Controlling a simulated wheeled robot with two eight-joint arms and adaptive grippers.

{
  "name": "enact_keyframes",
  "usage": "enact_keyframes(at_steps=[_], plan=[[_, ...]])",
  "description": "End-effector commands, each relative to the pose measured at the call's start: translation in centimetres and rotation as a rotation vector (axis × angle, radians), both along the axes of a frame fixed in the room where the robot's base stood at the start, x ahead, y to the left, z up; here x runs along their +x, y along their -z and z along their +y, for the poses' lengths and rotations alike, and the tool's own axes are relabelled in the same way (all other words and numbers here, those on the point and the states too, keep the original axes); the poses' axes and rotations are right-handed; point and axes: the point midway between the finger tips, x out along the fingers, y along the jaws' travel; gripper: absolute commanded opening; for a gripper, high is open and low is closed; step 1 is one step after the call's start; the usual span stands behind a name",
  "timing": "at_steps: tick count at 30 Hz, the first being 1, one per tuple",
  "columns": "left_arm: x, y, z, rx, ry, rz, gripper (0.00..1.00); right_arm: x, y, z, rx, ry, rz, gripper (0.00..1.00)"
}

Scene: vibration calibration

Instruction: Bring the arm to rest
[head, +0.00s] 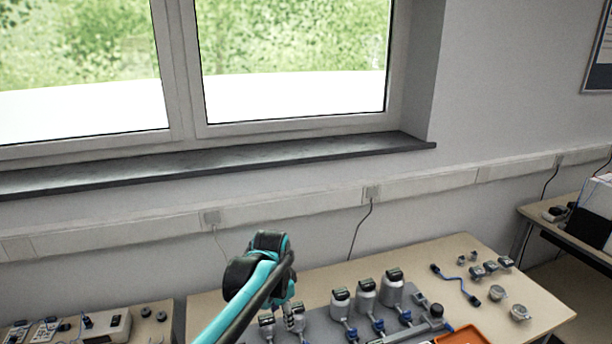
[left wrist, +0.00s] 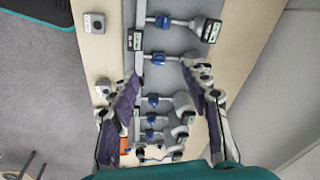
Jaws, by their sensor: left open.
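My left arm (head: 250,295) is teal and black and reaches in from the bottom of the head view, over the left part of the workbench. My left gripper (left wrist: 166,78) shows in the left wrist view with its two dark-padded fingers spread wide. Nothing is held between them. Below and beyond the fingers lies a grey metal pipe (left wrist: 139,40) with several blue valves and white-and-grey sensors branching off. In the head view the gripper is partly hidden behind my arm. My right gripper is not in view.
The wooden workbench (head: 455,252) carries a grey mat with several upright sensors (head: 366,292), a cable (head: 455,282), small round parts (head: 498,293) and an orange tray (head: 462,336). A second table (head: 160,328) stands at the left. The wall and window sill (head: 230,163) lie behind.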

Motion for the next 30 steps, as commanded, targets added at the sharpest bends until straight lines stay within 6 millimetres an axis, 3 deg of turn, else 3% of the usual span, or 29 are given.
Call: enact_keyframes(at_steps=[3, 9, 18, 24, 30], plan=[[-4.0, -2.3, 2.8, -0.037, -0.151, -0.069, 0.47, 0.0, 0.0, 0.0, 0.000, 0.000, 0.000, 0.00], [-10.6, -4.0, 6.5, -0.115, -0.400, -0.183, 0.47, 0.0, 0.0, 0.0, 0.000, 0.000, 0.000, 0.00], [-19.5, -2.0, 10.3, -0.255, -0.735, -0.342, 0.47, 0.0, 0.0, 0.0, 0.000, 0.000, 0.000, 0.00], [-22.2, -0.2, 11.3, -0.316, -0.853, -0.397, 0.47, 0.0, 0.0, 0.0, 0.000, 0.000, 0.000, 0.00], [-22.6, 0.1, 11.5, -0.329, -0.877, -0.409, 0.47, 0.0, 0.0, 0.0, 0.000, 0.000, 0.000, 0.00]])
